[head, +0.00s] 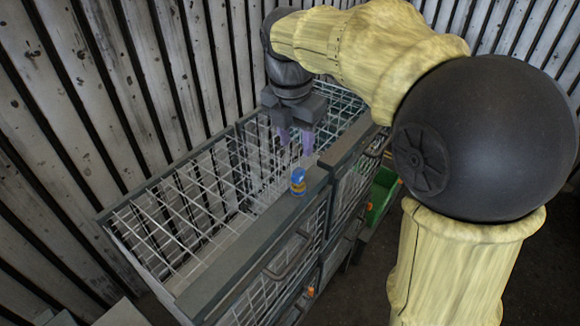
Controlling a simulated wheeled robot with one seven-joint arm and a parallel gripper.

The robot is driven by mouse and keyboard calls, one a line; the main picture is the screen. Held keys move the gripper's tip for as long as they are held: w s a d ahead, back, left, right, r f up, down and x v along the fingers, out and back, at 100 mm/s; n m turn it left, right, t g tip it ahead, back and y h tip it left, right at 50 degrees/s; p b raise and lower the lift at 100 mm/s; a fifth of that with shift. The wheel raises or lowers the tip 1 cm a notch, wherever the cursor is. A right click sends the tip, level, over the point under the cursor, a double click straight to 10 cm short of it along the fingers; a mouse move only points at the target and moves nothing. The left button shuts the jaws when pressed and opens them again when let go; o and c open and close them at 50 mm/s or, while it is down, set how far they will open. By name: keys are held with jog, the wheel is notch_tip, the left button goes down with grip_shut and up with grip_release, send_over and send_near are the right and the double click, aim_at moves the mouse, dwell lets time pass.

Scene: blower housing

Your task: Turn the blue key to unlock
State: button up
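The blue key (298,175) is a small blue piece on a yellow base (298,188), on the top front rail of a wire-mesh cage. My gripper (295,139) points down just above and behind the key, over the mesh top. Its two purple fingers are apart with a gap between them, and nothing shows between them. The fingertips look clear of the key. The key's turn angle is too small to make out.
The cage (232,260) has a grey top rail and mesh front doors with handles (290,257). A green bin (381,195) stands at the right. Dark floor lies at the lower right.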

aim_at(299, 169)
jog(key=f, duration=0.3)
jog(key=f+p, duration=0.1)
jog(key=f, duration=0.2)
jog(key=w+f, duration=0.1)
jog(key=f, duration=0.2)
jog(key=shift+d+f, duration=0.1)
jog(key=shift+d, duration=0.25)
jog(key=shift+s, duration=0.1)
grip_shut()
jog(key=shift+p, duration=0.3)
jog(key=m+p, duration=0.1)
jog(key=m, duration=0.2)
jog(key=shift+m+p, duration=0.35)
jog(key=shift+m, duration=0.55)
